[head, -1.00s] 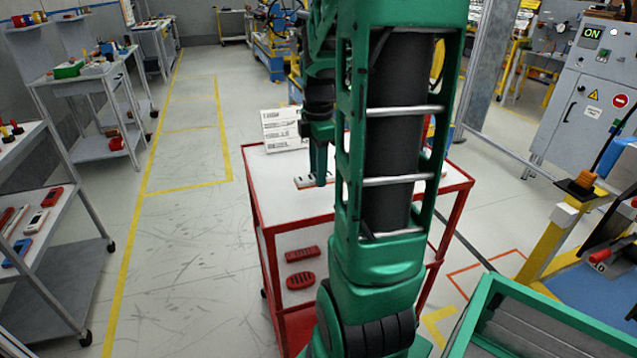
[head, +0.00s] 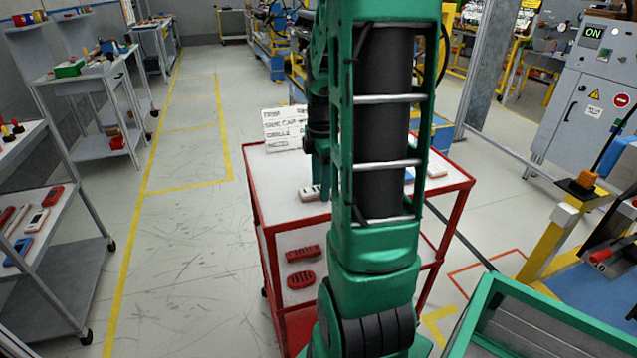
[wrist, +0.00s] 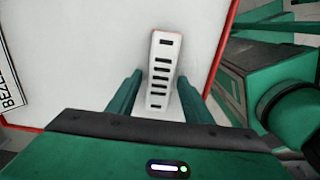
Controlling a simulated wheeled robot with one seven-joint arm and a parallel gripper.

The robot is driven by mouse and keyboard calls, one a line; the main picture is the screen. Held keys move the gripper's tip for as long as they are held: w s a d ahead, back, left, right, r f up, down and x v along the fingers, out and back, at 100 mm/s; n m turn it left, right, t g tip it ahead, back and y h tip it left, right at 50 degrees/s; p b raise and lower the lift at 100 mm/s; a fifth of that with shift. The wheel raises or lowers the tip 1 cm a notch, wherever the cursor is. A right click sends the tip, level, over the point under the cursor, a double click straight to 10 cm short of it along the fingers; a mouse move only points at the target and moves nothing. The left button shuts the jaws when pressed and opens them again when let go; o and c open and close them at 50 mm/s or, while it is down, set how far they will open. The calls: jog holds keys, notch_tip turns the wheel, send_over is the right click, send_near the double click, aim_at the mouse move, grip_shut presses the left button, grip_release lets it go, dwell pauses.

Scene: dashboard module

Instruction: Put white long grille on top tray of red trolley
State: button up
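The white long grille (wrist: 160,70), a white bar with a row of dark slots, lies on the white top tray (wrist: 95,60) of the red trolley. In the head view the grille (head: 308,193) shows beside my fingers on the top tray (head: 285,205), partly hidden by my arm. My gripper (wrist: 160,80) is open over the near part of the grille, one finger on each side. A gap shows at the left finger; the right finger is close to the grille's edge. In the head view my gripper (head: 321,180) is low over the tray.
A label sign (head: 284,130) stands at the tray's far left corner. A red long grille (head: 302,253) and a red oval grille (head: 300,280) are on a lower level. Part of a blue item (head: 409,175) shows right of my arm. The tray's front left is clear.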

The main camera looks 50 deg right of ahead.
jog(key=shift+r, duration=0.1)
notch_tip(320, 180, up, 11)
jog(key=s+a+f+m, duration=0.3)
jog(key=s+a+m, duration=0.4)
jog(key=m, duration=0.2)
jog(key=s+a+f+m, duration=0.3)
jog(key=s+a+m, duration=0.4)
jog(key=a+m, duration=0.1)
jog(key=shift+a+m, duration=0.15)
jog(key=shift+m, duration=0.35)
jog(key=shift+w+f, duration=0.3)
jog(key=shift+w, duration=0.55)
jog(key=shift+c, duration=0.3)
jog(key=shift+s+r, duration=0.1)
jog(key=shift+s, duration=0.05)
jog(key=c, duration=0.4)
